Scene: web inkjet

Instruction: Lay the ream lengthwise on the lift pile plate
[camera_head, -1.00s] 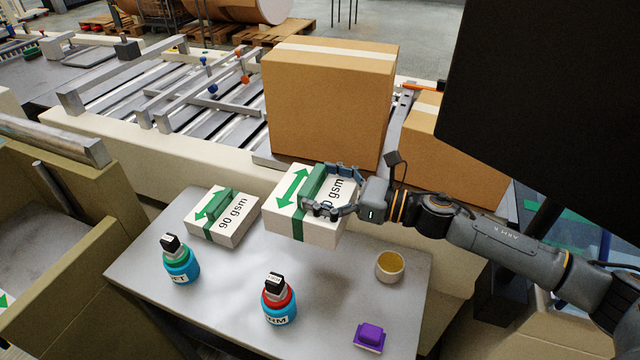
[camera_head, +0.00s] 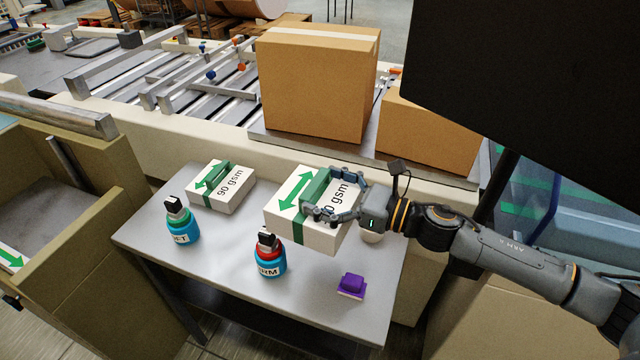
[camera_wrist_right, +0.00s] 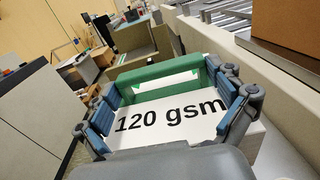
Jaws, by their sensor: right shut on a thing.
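My right gripper (camera_head: 322,192) is shut on a white ream (camera_head: 325,238) by the green raised piece on its top. The ream has a green band and a green double arrow. The right wrist view shows its label, "120 gsm", on the ream (camera_wrist_right: 165,120) between the blue-padded fingers (camera_wrist_right: 170,100). It is held over the grey table (camera_head: 330,310); its exact height is hard to tell. A grey surface (camera_head: 40,225) lies inside the olive bay at left, with a green-arrow label on it; it may be the lift pile plate. My left gripper is not in view.
A "90 gsm" ream (camera_head: 222,190) sits at the table's back left. A green-collared bottle (camera_head: 182,225), a red-collared bottle (camera_head: 270,258) and a purple block (camera_head: 351,285) stand there too. Olive walls (camera_head: 85,245) edge the bay.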

